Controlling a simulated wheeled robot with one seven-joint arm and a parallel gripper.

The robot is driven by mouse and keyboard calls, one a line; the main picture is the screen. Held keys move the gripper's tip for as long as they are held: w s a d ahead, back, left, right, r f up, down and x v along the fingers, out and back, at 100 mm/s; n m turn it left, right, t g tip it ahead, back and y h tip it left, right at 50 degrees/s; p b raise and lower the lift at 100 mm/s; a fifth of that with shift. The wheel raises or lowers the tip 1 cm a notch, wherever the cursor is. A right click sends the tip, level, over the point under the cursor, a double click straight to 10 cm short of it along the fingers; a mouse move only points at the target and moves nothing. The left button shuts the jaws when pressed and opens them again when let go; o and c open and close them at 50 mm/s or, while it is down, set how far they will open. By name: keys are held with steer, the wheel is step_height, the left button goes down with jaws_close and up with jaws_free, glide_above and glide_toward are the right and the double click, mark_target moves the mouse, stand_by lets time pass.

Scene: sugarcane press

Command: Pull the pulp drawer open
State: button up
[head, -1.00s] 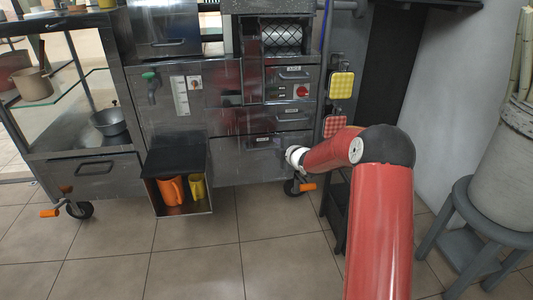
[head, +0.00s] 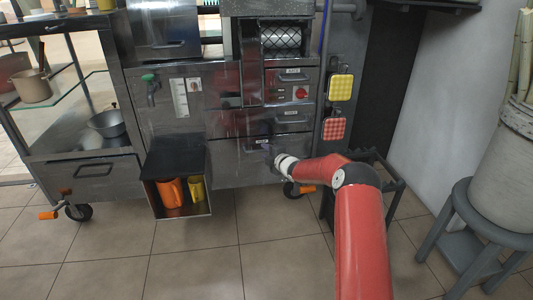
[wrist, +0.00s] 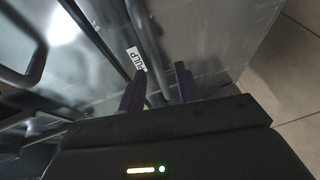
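The pulp drawer (head: 228,163) is the steel front low on the press, flush with the cabinet. Its PULP label shows in the wrist view (wrist: 136,57), beside the bar handle (wrist: 147,45). My gripper (wrist: 160,72) is open, with its two dark fingers on either side of the handle's near end; I see a gap between the fingers and cannot tell whether either touches the bar. In the head view my gripper (head: 273,154) is at the drawer's right part, small and partly hidden by my wrist.
Another drawer handle (head: 292,117) lies just above, and a further one shows in the wrist view (wrist: 27,68). An open box (head: 181,208) with orange and yellow jugs juts out at lower left. A stool (head: 470,225) stands right. The floor in front is clear.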

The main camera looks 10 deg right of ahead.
jaws_close()
stand_by(0.4)
